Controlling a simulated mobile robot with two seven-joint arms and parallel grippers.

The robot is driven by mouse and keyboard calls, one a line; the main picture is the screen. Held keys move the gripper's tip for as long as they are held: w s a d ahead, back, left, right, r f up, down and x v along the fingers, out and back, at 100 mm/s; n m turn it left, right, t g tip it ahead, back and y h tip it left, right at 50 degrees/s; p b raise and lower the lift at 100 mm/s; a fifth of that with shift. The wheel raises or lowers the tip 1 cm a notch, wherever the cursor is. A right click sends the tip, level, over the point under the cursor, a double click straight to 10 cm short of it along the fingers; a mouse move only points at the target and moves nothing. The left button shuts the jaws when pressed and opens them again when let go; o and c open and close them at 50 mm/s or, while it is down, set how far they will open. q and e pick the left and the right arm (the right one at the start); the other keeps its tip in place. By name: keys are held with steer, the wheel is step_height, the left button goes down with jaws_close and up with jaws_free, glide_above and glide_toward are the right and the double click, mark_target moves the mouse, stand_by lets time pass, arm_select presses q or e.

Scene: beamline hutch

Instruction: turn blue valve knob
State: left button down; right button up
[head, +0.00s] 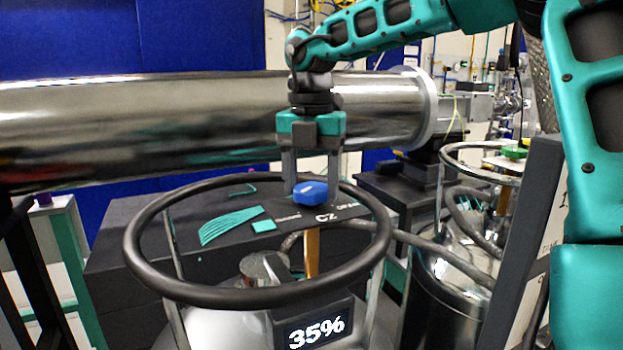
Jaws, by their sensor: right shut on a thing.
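The blue valve knob (310,194) sits on top of a brass-coloured stem (312,252), inside the dark ring handle (133,252) of a steel dewar. My right gripper (311,182) comes down from above, its arm entering from the upper right. Its two grey fingers stand on either side of the knob and it is shut on the knob. My left gripper is not in view.
A large polished steel pipe (130,125) runs behind my gripper. A black box (120,215) stands behind the dewar. A second steel dewar (450,275) with a ring stands at the right.

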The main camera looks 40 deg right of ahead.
mark_target(311, 187)
steer(key=shift+m, duration=0.3)
steer(key=o, duration=1.1)
steer(key=shift+c, duration=0.2)
step_height(311, 187, up, 13)
steer(key=p, duration=0.2)
